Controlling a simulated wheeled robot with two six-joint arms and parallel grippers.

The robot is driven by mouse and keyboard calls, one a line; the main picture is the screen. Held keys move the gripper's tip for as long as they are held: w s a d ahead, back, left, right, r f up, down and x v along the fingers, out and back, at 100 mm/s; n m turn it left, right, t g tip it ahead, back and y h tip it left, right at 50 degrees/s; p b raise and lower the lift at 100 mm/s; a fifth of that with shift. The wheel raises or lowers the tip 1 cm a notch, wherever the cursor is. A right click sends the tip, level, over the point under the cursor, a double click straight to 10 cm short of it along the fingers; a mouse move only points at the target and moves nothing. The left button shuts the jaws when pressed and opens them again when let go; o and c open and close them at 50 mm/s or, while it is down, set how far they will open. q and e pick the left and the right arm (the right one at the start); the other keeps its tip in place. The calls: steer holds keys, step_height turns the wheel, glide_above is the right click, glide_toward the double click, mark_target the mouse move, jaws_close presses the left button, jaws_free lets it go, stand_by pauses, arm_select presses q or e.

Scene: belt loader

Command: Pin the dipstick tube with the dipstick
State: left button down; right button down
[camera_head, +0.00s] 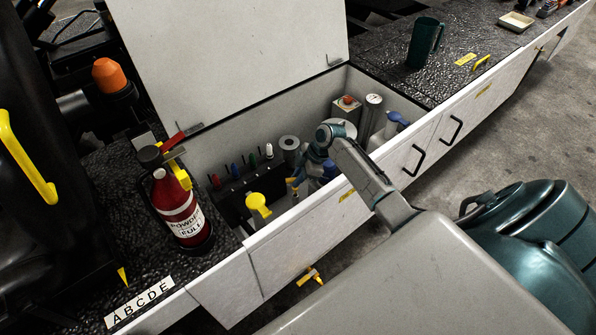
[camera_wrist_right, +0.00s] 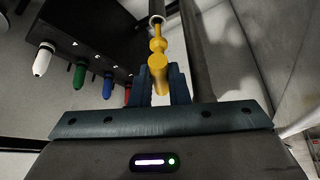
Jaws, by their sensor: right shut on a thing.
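My right gripper (camera_head: 298,180) reaches down into the open compartment and is shut on the yellow dipstick (camera_head: 291,182). In the right wrist view the yellow dipstick handle (camera_wrist_right: 158,72) sits between the two dark blue fingers. A pale ring (camera_wrist_right: 156,20) lies at the dipstick's far end, in line with a dark upright tube; I cannot tell whether the dipstick is inside it. The tube is hidden behind the gripper in the head view. My left gripper is not in view.
A dark rack with several coloured plugs (camera_head: 238,176) stands beside the gripper. A yellow cup-shaped piece (camera_head: 258,205) is nearer. A raised lid (camera_head: 240,60), the compartment's front wall (camera_head: 320,210) and a red extinguisher (camera_head: 180,208) border the space. Bottles and canisters (camera_head: 372,108) stand to the right.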

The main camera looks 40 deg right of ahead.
steer(key=shift+f+b, duration=1.3)
steer(key=shift+f, duration=0.55)
steer(key=shift+s+f, duration=0.1)
steer(key=shift+f, duration=0.05)
steer(key=c, duration=1.3)
jaws_free()
steer(key=b+v, duration=0.2)
steer(key=v, duration=0.8)
steer(key=shift+d+r, duration=0.2)
steer(key=shift+r, duration=0.15)
